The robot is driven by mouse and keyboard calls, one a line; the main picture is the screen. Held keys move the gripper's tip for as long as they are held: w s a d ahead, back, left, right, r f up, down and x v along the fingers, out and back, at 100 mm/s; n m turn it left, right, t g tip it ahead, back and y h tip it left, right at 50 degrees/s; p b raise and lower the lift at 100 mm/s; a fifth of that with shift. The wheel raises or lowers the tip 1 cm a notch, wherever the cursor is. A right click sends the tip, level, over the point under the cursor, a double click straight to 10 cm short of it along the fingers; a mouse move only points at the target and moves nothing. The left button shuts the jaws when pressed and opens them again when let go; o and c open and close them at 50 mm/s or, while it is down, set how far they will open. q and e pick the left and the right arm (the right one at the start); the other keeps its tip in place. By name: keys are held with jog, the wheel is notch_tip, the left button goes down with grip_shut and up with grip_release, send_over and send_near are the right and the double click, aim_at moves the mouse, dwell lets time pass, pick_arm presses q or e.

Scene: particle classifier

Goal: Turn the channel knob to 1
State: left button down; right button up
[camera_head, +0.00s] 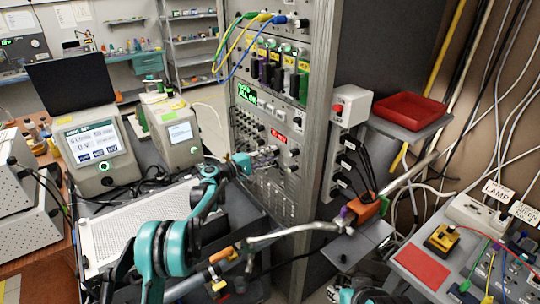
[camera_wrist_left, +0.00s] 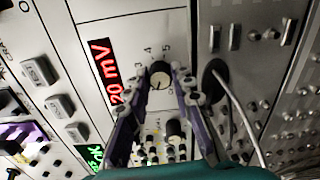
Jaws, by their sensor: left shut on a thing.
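The channel knob (camera_wrist_left: 160,75) is a small black round knob on a pale panel, with numbers such as 3, 4 and 5 printed around it. In the wrist view my left gripper (camera_wrist_left: 172,80) has a finger on each side of the knob and is shut on it. A pale mark shows on the knob's lower edge, but the number it points to is not clear. In the head view my left gripper (camera_head: 264,158) is at the instrument rack, and the knob is hidden there. Part of my right gripper (camera_head: 360,295) shows at the bottom edge, cut off.
A second black knob (camera_wrist_left: 174,130) and a cable (camera_wrist_left: 235,110) are close by. The rack (camera_head: 268,90) has cables plugged in at its top. A red tray (camera_head: 409,111) sits on a shelf to the right.

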dwell(0.4)
pick_arm(q)
jog(key=c, duration=1.3)
grip_release()
jog(key=v, duration=1.2)
